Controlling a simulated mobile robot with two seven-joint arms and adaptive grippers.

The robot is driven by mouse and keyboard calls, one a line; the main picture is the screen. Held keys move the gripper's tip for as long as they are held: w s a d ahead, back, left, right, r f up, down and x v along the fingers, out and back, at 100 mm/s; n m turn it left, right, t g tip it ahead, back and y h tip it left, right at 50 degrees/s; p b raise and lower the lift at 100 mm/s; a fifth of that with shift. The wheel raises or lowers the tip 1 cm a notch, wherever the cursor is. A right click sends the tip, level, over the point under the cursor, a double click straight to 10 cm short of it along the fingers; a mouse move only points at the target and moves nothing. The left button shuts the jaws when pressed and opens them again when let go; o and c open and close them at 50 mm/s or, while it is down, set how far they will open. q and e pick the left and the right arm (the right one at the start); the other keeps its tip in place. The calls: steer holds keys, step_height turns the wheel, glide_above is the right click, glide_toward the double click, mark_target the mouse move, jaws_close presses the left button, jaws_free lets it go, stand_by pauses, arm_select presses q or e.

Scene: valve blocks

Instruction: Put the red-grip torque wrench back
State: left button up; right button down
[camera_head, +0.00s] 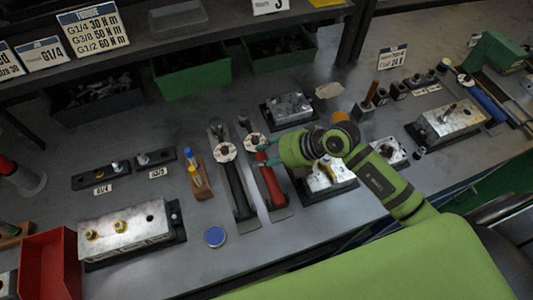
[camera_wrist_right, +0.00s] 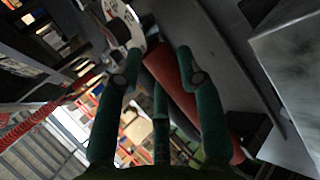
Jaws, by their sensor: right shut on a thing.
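The red-grip torque wrench (camera_head: 269,181) is at the middle of the bench, its round pale head toward the back and its red grip toward the front. It is over a narrow grey holder plate (camera_head: 281,214); I cannot tell whether it touches the plate. My right gripper (camera_head: 263,155) reaches in from the right and is shut on the wrench near the top of the grip. In the right wrist view the red grip (camera_wrist_right: 172,80) runs between the green fingers of the gripper (camera_wrist_right: 160,60). My left gripper is not in view.
A black-grip torque wrench (camera_head: 235,185) lies close on the left on its own plate. A wooden block with screwdrivers (camera_head: 201,179) stands left of that. Metal valve blocks stand at the left (camera_head: 124,232) and right (camera_head: 453,121). A blue round cap (camera_head: 215,236) lies in front.

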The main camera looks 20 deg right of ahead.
steer(key=shift+f, duration=0.1)
steer(key=c, duration=0.7)
jaws_free()
steer(key=shift+s+f, duration=0.1)
steer(key=v, duration=1.2)
